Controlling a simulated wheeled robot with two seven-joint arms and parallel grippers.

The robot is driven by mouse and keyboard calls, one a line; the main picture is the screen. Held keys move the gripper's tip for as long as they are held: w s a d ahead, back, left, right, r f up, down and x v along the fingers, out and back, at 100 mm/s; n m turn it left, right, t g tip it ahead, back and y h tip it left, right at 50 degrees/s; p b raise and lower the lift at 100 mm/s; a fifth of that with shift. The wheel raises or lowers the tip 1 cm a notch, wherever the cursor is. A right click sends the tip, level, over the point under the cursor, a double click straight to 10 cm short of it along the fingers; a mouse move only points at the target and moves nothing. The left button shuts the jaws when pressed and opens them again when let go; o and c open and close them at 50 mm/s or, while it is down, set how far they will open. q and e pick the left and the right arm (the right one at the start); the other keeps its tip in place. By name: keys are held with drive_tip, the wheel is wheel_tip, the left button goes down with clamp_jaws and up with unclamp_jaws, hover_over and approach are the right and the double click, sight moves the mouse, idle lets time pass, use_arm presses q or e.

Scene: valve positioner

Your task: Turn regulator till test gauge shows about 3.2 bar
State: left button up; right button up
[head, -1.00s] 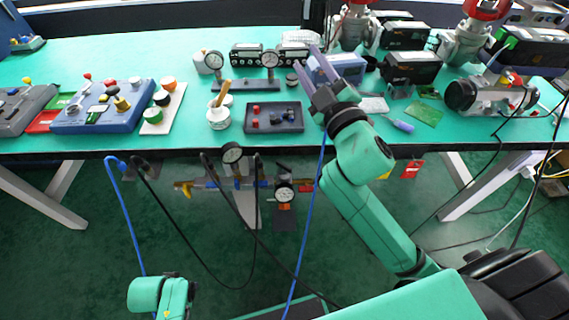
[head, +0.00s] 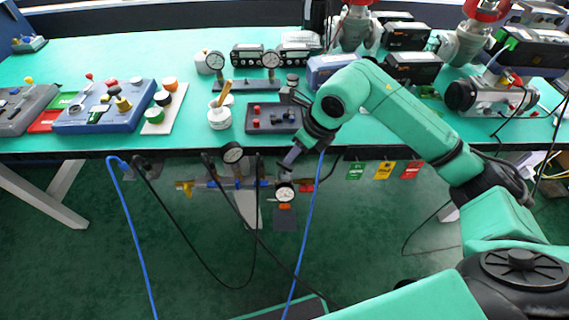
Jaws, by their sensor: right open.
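Below the table's front edge hangs an air line with a small round white-faced gauge (head: 285,192) and an orange part just under it, which may be the regulator's. Which is the test gauge I cannot tell, and both needles are too small to read. My right gripper (head: 289,160) is open, pointing down just above the white-faced gauge, and its fingers partly cover the fittings there. No contact can be made out. My left gripper is not in view.
A dark tray with red knobs (head: 257,124) and a white pot (head: 219,117) stand on the table above. A blue hose (head: 132,235) and black cables hang in front. Green, yellow and red tags (head: 383,170) hang right of my gripper. The floor below is mostly clear.

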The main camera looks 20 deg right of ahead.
sight(284, 165)
drive_tip(key=x, duration=0.8)
drive_tip(key=shift+a+f, duration=0.1)
drive_tip(key=shift+f, duration=0.25)
clamp_jaws()
drive_tip(key=shift+w+m, duration=0.1)
drive_tip(key=shift+m, duration=0.2)
drive_tip(key=shift+r, duration=0.1)
unclamp_jaws()
